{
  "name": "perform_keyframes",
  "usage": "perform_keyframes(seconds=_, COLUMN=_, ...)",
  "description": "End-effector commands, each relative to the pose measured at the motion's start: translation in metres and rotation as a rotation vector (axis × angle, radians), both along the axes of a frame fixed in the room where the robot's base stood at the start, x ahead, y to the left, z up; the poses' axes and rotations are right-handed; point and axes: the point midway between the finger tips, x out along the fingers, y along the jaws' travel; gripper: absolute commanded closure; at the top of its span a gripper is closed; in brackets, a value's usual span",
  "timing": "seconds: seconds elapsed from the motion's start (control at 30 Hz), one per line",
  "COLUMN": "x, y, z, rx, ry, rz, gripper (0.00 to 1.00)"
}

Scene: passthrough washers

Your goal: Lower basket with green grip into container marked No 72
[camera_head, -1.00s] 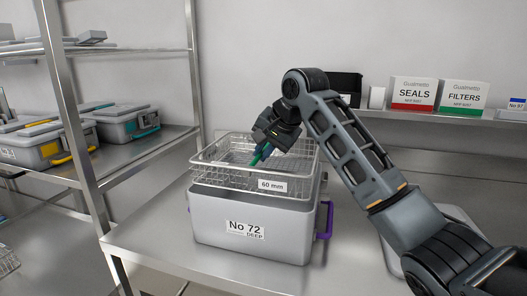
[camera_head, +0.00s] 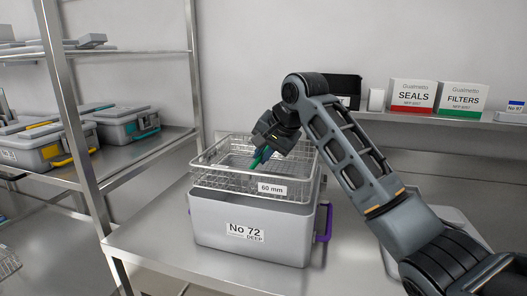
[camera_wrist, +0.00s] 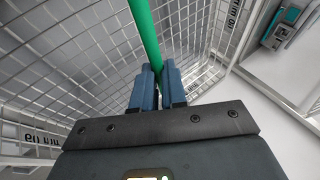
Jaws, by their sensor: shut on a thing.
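The wire basket (camera_head: 210,178) with a 60 mm tag sits at the mouth of the grey container marked No 72 DEEP (camera_head: 215,222). Most of its mesh shows above the container's front rim; how far its underside reaches inside is hidden. My gripper (camera_head: 262,153) is over the basket, shut on its green grip (camera_head: 257,160). In the wrist view the green grip (camera_wrist: 145,35) passes between the blue fingertips (camera_wrist: 158,82), with the basket mesh (camera_wrist: 75,65) around it. The container has a purple handle (camera_head: 325,222) on its right side.
The container stands on a steel table (camera_head: 150,240) with bare room at its left. Shelves with grey lidded containers (camera_head: 125,122) are at the left. White SEALS (camera_head: 412,95) and FILTERS (camera_head: 463,100) boxes stand on a wall shelf behind my arm.

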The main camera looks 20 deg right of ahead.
Motion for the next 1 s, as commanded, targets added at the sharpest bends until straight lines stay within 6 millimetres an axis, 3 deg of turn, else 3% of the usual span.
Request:
perform_keyframes(seconds=0.43, x=0.0, y=0.0, z=0.0, rx=0.0, ry=-0.002, rz=0.001, gripper=1.0)
perform_keyframes(seconds=1.0, x=0.0, y=0.0, z=-0.015, rx=0.0, ry=-0.002, rz=0.001, gripper=1.0)
